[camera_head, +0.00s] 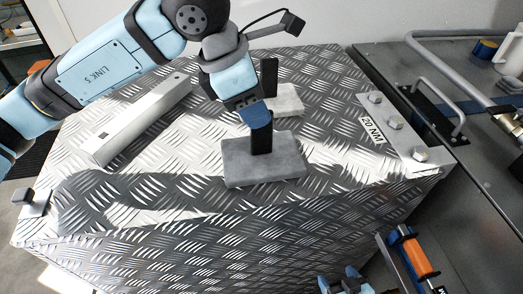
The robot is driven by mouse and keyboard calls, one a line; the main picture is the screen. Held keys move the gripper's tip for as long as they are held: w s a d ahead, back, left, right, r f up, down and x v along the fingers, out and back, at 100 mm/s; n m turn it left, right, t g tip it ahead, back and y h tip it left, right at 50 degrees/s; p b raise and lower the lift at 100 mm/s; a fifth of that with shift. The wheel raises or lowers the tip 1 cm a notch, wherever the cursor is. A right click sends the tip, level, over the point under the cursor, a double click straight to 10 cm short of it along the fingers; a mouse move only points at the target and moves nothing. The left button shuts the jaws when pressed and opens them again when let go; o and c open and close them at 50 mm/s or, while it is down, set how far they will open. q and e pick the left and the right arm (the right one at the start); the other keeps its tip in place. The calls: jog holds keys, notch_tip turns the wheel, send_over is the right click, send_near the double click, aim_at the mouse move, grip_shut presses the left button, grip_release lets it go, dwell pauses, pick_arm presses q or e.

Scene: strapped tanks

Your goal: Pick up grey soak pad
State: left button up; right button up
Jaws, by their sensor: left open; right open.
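A grey soak pad (262,172), a flat block with an upright black handle (261,140), lies on the near part of the diamond-plate top. My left gripper (256,114) comes down from above and is at the top of this handle. Its near finger covers the handle's upper end, so I cannot tell whether it touches. A second, lighter grey pad (288,101) with a black handle (269,74) lies behind, partly hidden by my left gripper. My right gripper (345,280) shows at the bottom edge, open and apart from the pads, partly cut off.
A long pale metal bar (142,120) lies at left on the diamond-plate box (200,200). A bolted strip marked 20 NM (395,128) runs along its right side. An orange and blue tool (412,255) is at lower right. A dark bench (480,170) with pipes stands at right.

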aim_at(265, 152)
pick_arm(q)
jog(key=p+x, duration=0.1)
jog(key=x, duration=0.3)
jog(key=shift+w+d+f, duration=0.1)
jog(key=shift+w+d, duration=0.15)
jog(key=shift+c, duration=0.4)
grip_shut()
